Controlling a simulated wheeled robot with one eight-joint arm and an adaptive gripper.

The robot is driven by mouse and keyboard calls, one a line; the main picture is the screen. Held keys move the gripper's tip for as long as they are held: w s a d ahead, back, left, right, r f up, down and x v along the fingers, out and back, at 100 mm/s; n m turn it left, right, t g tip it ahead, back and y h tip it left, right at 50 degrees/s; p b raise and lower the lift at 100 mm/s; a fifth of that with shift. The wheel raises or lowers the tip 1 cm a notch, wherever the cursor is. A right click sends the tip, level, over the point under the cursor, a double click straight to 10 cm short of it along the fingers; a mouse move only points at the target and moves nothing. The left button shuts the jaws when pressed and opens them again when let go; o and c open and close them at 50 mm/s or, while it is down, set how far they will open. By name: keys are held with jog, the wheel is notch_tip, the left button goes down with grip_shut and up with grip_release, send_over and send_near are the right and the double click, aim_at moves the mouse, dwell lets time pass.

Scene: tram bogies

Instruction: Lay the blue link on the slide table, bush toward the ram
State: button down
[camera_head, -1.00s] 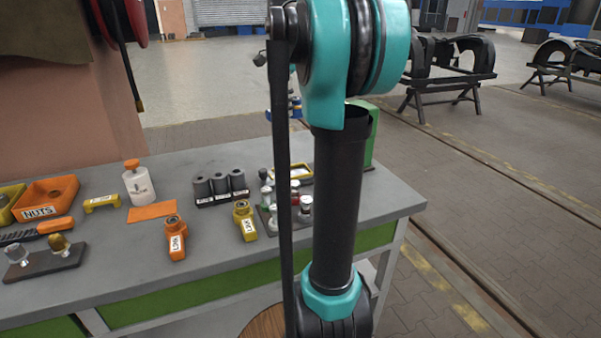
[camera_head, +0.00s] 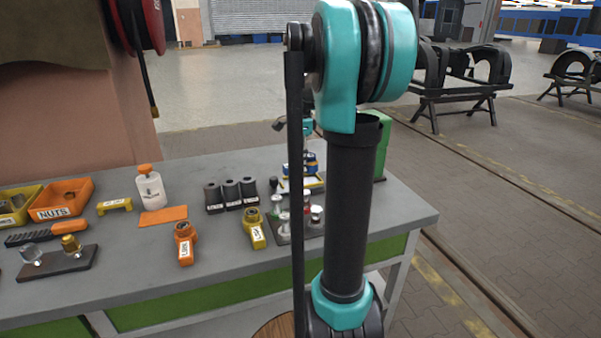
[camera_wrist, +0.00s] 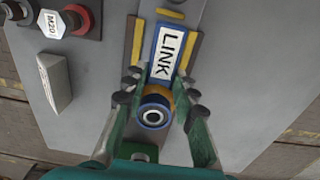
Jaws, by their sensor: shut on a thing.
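The blue link (camera_wrist: 165,52), with a white LINK label, is between the dark fingertips of my gripper (camera_wrist: 160,88) in the wrist view. The gripper is shut on it near its round bush (camera_wrist: 154,113), which points to the bottom of that view. Yellow strips of the slide table (camera_wrist: 136,40) run along both sides of the link. Whether the link touches the table is unclear. In the head view the link (camera_head: 311,159) shows just over the yellow-edged slide table (camera_head: 316,183), partly behind my arm.
A green box-like machine (camera_head: 382,145) stands behind my arm. A stand with several knobs (camera_head: 283,236), black cylinders (camera_head: 231,191), a yellow link (camera_head: 254,228) and an orange link (camera_head: 184,243) are left of the arm.

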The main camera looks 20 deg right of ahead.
jog(key=shift+f, duration=2)
jog(key=shift+f, duration=0.1)
jog(key=c, duration=1.2)
grip_release()
notch_tip(320, 180, up, 12)
jog(key=shift+r, duration=0.15)
